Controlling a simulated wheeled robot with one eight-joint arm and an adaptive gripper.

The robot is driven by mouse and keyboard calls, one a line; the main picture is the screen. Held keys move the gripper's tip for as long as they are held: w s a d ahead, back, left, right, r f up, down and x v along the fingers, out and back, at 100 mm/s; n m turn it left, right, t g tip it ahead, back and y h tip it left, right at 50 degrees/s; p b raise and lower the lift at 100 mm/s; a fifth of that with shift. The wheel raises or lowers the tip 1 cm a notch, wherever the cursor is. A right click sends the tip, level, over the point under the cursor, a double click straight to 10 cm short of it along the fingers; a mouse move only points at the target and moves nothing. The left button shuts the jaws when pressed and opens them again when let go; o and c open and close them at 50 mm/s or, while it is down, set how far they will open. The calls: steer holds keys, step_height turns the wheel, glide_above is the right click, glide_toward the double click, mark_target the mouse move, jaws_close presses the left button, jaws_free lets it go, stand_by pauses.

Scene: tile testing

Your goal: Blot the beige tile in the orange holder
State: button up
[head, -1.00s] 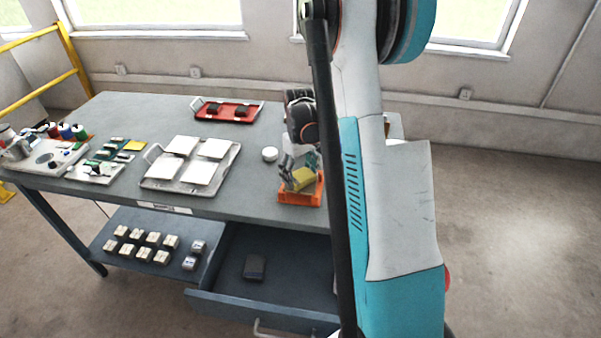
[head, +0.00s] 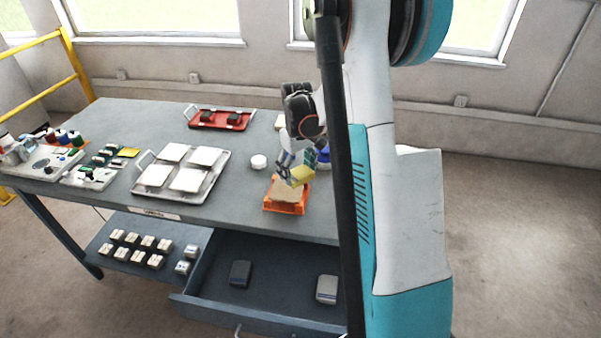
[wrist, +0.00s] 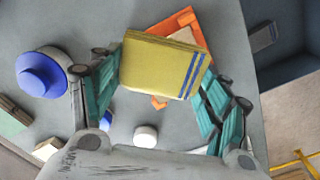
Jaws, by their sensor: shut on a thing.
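The orange holder (head: 285,208) stands near the table's front edge in the head view, with the beige tile (head: 284,190) lying in it. My gripper (head: 297,171) is shut on a yellow blotting pad (head: 303,176) and holds it above the far right part of the holder. In the wrist view, the pad (wrist: 160,66), with blue stripes at one end, sits between the teal fingers of my gripper (wrist: 158,90). I cannot tell whether the pad touches the tile.
A white round container (head: 258,162) stands left of my gripper. A tray of white tiles (head: 140,189) and a red tray (head: 220,126) are farther left and back. A blue-topped round thing (wrist: 42,74) is close by. An open drawer (head: 280,268) juts out below the tabletop.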

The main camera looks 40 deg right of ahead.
steer(key=shift+r+p, duration=0.65)
steer(key=shift+r, duration=0.7)
